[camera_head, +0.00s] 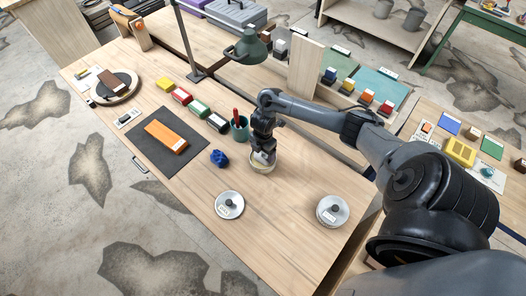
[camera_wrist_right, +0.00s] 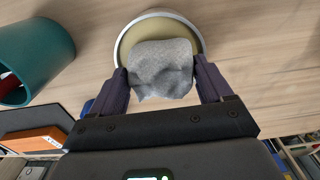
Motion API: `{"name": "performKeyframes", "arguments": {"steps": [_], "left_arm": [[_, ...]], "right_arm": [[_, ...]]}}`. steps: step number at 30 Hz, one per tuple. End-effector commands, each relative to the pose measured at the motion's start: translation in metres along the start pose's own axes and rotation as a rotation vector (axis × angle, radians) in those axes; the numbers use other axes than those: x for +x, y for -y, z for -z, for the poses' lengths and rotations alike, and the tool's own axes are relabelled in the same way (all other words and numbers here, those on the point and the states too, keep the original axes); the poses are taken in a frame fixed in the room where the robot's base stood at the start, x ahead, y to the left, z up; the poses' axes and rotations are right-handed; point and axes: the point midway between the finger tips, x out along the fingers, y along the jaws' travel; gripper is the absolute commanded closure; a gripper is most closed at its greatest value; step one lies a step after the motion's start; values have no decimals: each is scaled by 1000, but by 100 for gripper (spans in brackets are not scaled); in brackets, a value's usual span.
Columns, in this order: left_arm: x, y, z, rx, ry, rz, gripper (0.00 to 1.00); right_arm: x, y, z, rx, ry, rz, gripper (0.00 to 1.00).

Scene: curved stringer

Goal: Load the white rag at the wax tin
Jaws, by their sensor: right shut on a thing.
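The rag (camera_wrist_right: 162,70) looks light grey-white in the right wrist view and is bunched between the two fingers of my right gripper (camera_wrist_right: 161,86). In the head view my right gripper (camera_head: 262,154) points down, shut on the rag, at the wax tin (camera_head: 262,169). The round tin (camera_wrist_right: 127,36) has a pale rim and yellowish wax inside. The rag overlaps the tin's opening and hides part of the wax. I cannot tell whether it touches the wax. My left gripper is not in view.
A teal cup (camera_head: 239,128) with a red-handled thing and a blue object (camera_head: 219,158) stand left of the tin. Two round, knobbed, labelled pieces (camera_head: 229,205) (camera_head: 332,211) lie nearer. An orange block (camera_head: 166,137) lies on a dark mat.

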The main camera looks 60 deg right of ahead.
Motion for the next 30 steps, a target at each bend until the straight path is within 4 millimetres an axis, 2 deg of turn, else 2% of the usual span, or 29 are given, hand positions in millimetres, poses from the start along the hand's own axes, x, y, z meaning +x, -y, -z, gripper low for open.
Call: {"name": "performKeyframes", "arguments": {"steps": [30], "left_arm": [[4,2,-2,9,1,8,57]], "right_arm": [[7,0,0,0,0,0,45]]}}
